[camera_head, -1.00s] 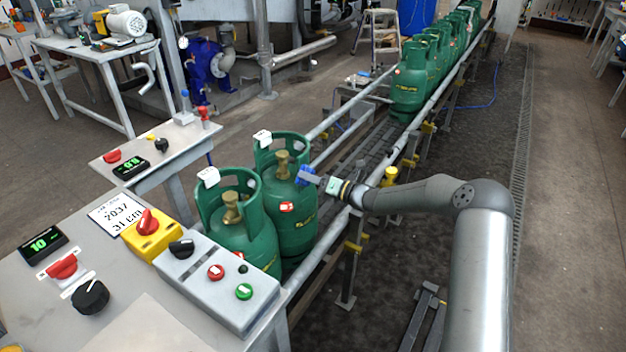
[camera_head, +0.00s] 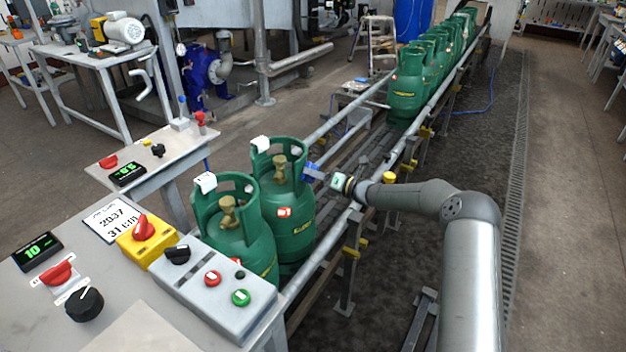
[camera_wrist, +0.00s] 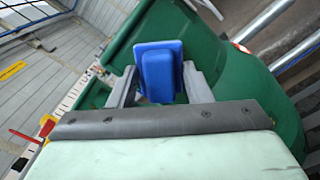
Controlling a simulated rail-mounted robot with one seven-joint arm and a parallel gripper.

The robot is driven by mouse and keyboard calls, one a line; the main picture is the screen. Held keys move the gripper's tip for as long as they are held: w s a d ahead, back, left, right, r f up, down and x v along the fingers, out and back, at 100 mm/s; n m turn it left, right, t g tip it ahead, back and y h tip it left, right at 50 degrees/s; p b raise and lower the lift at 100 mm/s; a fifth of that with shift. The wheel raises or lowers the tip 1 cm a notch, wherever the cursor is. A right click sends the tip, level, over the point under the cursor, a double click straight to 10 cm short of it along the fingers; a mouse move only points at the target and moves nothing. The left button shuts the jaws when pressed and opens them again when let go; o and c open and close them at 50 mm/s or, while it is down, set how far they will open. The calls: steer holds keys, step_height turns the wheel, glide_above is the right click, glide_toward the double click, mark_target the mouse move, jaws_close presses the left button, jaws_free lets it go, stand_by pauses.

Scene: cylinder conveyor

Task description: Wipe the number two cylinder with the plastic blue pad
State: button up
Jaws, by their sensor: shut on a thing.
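My gripper (camera_head: 318,174) is shut on the blue pad (camera_wrist: 158,72), which shows between its fingers in the wrist view. In the head view the pad (camera_head: 309,170) is at the right side of the collar of a green gas cylinder (camera_head: 290,225), the second from the front. The pad looks close to or touching this cylinder; exact contact is hard to tell. The cylinder stands upright on the conveyor, with a brass valve, a white tag and a red-and-white label. In the wrist view the green surface (camera_wrist: 228,85) lies right behind the pad.
A nearer green cylinder (camera_head: 238,240) stands beside it on the conveyor. Several more stand in a row farther back (camera_head: 408,90). A conveyor rail (camera_head: 330,233) runs below my arm. A control desk (camera_head: 60,295) with knobs and buttons is front left.

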mark_target(298, 179)
steer(key=shift+w+d+f, duration=0.1)
steer(key=shift+w+d, duration=0.15)
steer(key=shift+w, duration=0.4)
steer(key=shift+s+a+r+p, duration=0.1)
steer(key=shift+s+a+p, duration=0.25)
steer(key=shift+s, duration=0.35)
steer(key=shift+s+a+r+p, duration=0.1)
steer(key=shift+s+a+p, duration=0.25)
steer(key=shift+s, duration=0.3)
steer(key=shift+s+a+p, duration=0.2)
steer(key=shift+s+a, duration=0.2)
steer(key=shift+s, duration=0.3)
steer(key=shift+s+a+f, duration=0.1)
steer(key=shift+s+a, duration=0.15)
steer(key=shift+s, duration=0.4)
steer(key=p+v, duration=0.2)
steer(key=v, duration=0.4)
steer(key=shift+p, duration=0.3)
steer(key=shift+d, duration=0.1)
steer(key=shift+p+v, duration=0.55)
steer(key=shift+v, duration=0.95)
